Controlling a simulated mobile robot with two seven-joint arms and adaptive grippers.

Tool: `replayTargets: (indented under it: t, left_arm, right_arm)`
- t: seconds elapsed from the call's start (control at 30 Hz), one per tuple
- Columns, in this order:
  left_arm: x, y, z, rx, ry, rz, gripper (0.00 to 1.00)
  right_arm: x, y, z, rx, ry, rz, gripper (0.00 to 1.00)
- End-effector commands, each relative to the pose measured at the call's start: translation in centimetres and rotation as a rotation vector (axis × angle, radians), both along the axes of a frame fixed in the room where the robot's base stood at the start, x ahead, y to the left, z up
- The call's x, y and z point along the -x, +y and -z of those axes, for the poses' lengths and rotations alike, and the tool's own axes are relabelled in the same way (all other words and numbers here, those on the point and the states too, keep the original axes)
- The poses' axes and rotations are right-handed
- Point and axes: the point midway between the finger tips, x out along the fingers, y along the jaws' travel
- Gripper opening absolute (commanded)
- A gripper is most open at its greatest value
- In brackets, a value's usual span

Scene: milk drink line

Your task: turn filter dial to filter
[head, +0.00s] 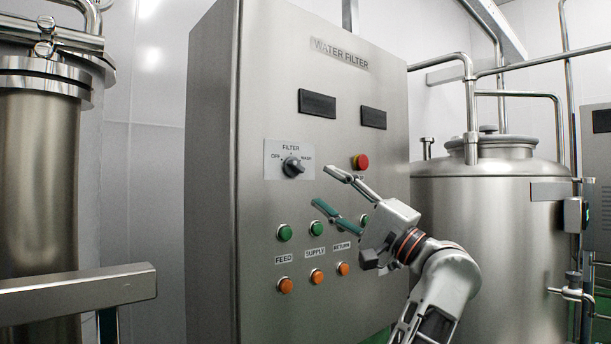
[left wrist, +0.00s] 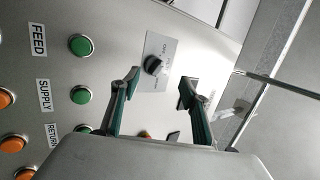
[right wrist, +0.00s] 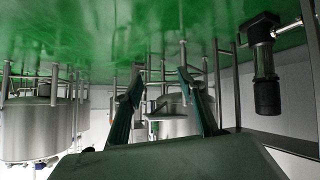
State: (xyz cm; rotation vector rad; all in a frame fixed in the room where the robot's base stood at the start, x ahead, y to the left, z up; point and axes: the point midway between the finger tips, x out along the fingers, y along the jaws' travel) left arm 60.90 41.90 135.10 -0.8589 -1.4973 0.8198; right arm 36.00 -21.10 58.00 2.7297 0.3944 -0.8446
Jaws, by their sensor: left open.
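The filter dial (head: 292,167) is a black knob on a light plate on the front of the steel WATER FILTER cabinet (head: 345,95). The plate reads OFF at left, FILTER on top and WASH at right. The knob's handle looks slanted; I cannot tell for sure which mark it points to. My left gripper (head: 322,185) is open and empty, right of and slightly below the dial, apart from it. In the left wrist view the dial (left wrist: 153,63) shows beyond and between the spread fingers (left wrist: 159,84). My right gripper (right wrist: 161,76) shows only in its wrist view, open and empty.
A red button (head: 361,161) sits close by my left fingers. Green buttons (head: 285,233) and orange buttons (head: 285,285) line the panel below. Two dark displays (head: 317,103) are above. A steel tank (head: 490,220) stands at right, and a steel rail (head: 80,292) at lower left.

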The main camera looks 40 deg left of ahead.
Motion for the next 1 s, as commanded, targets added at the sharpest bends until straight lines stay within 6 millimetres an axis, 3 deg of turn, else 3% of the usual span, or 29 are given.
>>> replayTargets:
  t: [0.2,0.4,0.63,1.0]
  left_arm:
    - [0.3,1.5,-3.1,0.276,-0.532,0.245,0.45]
    - [0.0,1.2,-4.9,0.44,-0.841,0.372,0.45]
    - [-0.1,1.8,-5.5,0.486,-0.927,0.402,0.45]
    - [-0.6,7.2,-5.5,0.482,-0.923,0.401,0.45]
  right_arm:
    - [0.1,-0.1,0.9,0.004,0.004,-0.001,0.4]
    - [-0.3,-0.2,1.1,0.008,-0.001,-0.002,0.4]
    - [-0.7,-0.1,0.7,0.007,-0.012,-0.002,0.4]
    - [-0.2,-0.1,1.1,0.007,-0.001,-0.002,0.4]
